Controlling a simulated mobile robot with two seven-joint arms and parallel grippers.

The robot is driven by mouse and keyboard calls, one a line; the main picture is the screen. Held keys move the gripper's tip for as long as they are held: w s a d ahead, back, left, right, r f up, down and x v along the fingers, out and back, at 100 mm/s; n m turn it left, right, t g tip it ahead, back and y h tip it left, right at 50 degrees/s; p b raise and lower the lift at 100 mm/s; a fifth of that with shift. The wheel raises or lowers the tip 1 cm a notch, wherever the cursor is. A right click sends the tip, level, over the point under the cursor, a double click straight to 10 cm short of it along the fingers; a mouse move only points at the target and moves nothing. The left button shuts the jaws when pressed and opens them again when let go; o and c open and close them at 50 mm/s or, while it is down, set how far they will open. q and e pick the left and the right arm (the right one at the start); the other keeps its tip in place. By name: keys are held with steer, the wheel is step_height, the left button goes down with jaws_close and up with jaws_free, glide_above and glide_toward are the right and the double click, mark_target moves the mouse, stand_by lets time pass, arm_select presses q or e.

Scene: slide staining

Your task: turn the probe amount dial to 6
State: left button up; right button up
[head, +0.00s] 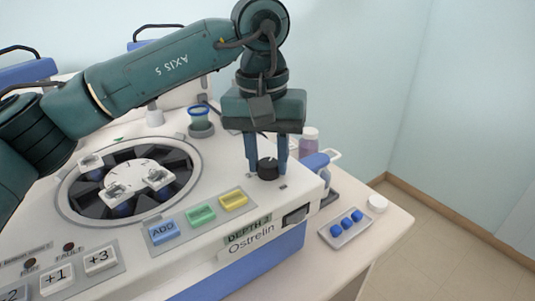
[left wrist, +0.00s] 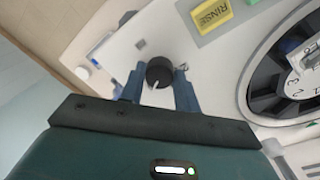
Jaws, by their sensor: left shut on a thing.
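A black round dial (head: 268,168) with a light pointer mark stands at the right end of the white machine's top. My left gripper (head: 267,163) points down over it with one blue finger on each side and is shut on the dial. In the left wrist view the dial (left wrist: 159,73) sits between the two fingertips (left wrist: 159,80), its pale pointer mark on the side toward the gripper. My right gripper is not in view.
A round carousel (head: 127,182) with clear pieces sits further left.

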mark_target(263, 162)
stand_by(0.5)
arm_select(q)
steer(key=o, duration=1)
steer(key=shift+c, duration=0.2)
step_height(263, 162, up, 13)
steer(key=shift+a+p, duration=0.35)
